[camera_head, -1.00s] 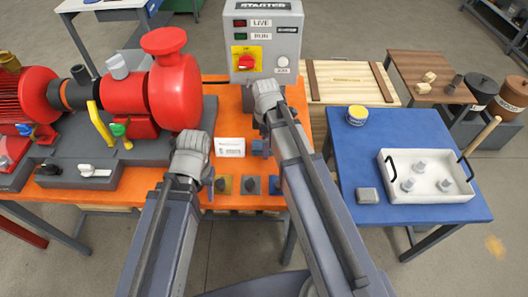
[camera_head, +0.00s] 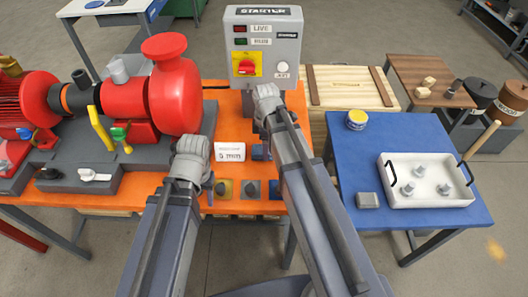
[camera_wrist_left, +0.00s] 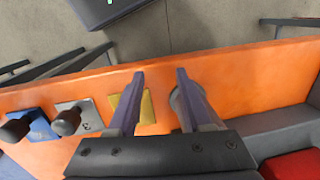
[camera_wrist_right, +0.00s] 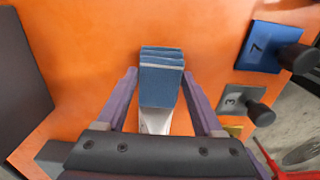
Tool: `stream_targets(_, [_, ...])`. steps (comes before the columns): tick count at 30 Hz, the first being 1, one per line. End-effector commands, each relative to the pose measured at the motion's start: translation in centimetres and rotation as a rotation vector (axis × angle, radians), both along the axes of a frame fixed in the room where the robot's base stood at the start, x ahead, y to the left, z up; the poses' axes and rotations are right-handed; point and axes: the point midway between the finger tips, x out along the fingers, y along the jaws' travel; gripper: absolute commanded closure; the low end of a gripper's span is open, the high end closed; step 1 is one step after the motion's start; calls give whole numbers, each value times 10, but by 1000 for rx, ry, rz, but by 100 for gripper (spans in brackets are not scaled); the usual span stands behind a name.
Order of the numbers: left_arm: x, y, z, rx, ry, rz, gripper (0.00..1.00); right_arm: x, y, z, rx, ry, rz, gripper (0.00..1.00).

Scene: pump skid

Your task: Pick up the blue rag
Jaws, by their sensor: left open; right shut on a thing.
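The blue rag (camera_wrist_right: 161,82) is a folded blue stack with pale layer edges on the orange bench top. In the right wrist view it lies between the two fingers of my right gripper (camera_wrist_right: 160,80), which is shut on it. In the head view only a small blue part of the rag (camera_head: 257,152) shows beside my right arm, and the right gripper (camera_head: 266,98) hides its own fingertips. My left gripper (camera_head: 190,150) is open and empty over the bench's front part; its spread fingers (camera_wrist_left: 161,76) show in the left wrist view.
The orange bench (camera_head: 225,115) also carries the red pump (camera_head: 172,95), the starter box (camera_head: 262,45), a white label card (camera_head: 230,152) and several numbered knob plates (camera_wrist_right: 243,101) near the rag. A blue table (camera_head: 385,145) with a white tray (camera_head: 400,192) stands at right.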

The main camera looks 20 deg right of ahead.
Motion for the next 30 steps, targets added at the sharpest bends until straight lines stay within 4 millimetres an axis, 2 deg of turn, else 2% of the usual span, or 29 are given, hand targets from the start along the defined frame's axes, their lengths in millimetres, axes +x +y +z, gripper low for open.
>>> stream_targets(8, [0, 0, 3, 0, 0, 0, 50, 0, 0, 3, 0, 0, 0, 94])
stream_targets(14, [0, 0, 17, 0, 0, 0, 50, 0, 0, 17, 0, 0, 0, 94])
stream_targets(30, [0, 0, 94, 0, 0, 0, 50, 0, 0, 94, 0, 0, 0, 94])
